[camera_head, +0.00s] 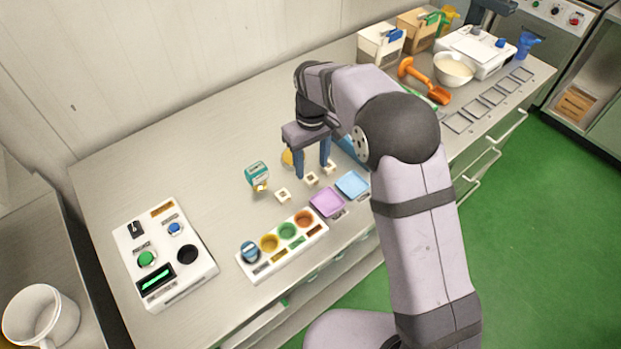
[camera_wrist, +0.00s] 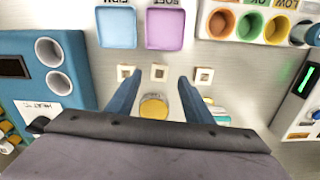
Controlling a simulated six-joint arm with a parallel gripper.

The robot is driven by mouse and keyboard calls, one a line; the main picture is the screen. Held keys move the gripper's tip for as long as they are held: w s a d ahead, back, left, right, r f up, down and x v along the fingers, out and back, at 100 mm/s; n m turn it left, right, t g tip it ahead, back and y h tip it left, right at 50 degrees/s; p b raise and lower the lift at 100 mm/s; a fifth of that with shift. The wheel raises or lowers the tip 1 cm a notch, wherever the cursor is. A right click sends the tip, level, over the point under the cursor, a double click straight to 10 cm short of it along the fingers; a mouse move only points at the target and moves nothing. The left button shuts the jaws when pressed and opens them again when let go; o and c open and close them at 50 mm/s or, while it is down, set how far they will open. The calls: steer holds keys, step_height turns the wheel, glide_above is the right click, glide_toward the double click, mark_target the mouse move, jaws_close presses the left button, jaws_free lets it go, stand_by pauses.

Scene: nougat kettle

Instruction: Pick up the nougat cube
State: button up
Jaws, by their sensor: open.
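Three small cream cubes with dark centres stand in a row on the bench, and I cannot tell which is the nougat cube. The left one (camera_head: 283,195), middle one (camera_head: 312,180) and right one (camera_head: 330,167) show in the head view. In the wrist view the middle cube (camera_wrist: 159,72) appears between the fingertips, with one cube (camera_wrist: 125,72) left and another (camera_wrist: 204,76) right. My gripper (camera_head: 312,171) is open, empty and pointing down above the row; its blue fingers show in the wrist view (camera_wrist: 160,76). The exact height gap is unclear.
Lilac tray (camera_head: 327,203) and blue tray (camera_head: 352,185) lie at the front. A cup rack (camera_head: 262,268), button panel (camera_head: 185,280) and teal-topped container (camera_head: 257,173) are left. A yellow-topped round item (camera_wrist: 153,107) sits close to the fingers. The left rear bench is clear.

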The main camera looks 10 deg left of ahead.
mark_target(311, 179)
steer(key=shift+s+f+p, duration=0.1)
steer(key=shift+f+p, duration=1.3)
steer(key=shift+f, duration=1.25)
steer(key=c, duration=1.1)
